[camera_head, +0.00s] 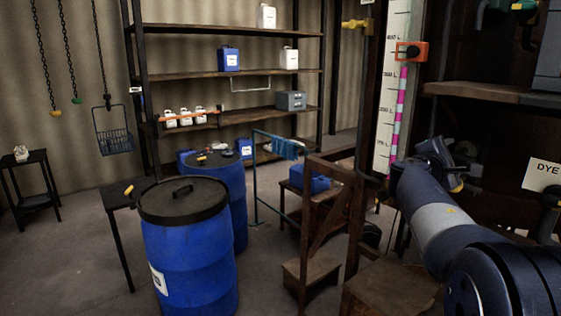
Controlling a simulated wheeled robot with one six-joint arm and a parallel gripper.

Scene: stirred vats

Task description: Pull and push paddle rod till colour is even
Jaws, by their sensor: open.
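My arm reaches in from the lower right, and my gripper (440,163) is at its far end, small and dark. It is open, and I make out nothing between its jaws. It is in front of the dark space right of a tall level gauge (385,135). The gauge is white with litre marks and a magenta and pale striped column, and an orange-red clamp (411,52) sits near its top. I cannot make out a paddle rod, a stirred vat or any liquid surface in this view. A white "DYE" label (543,175) shows at the right edge.
Blue drums with black lids (190,260) stand at centre left beside a small black table (125,195). Wooden steps with a rail (310,270) stand left of my arm. Shelving (230,75) holds jugs behind. A dark shelf (485,95) is at upper right. Floor at lower left is clear.

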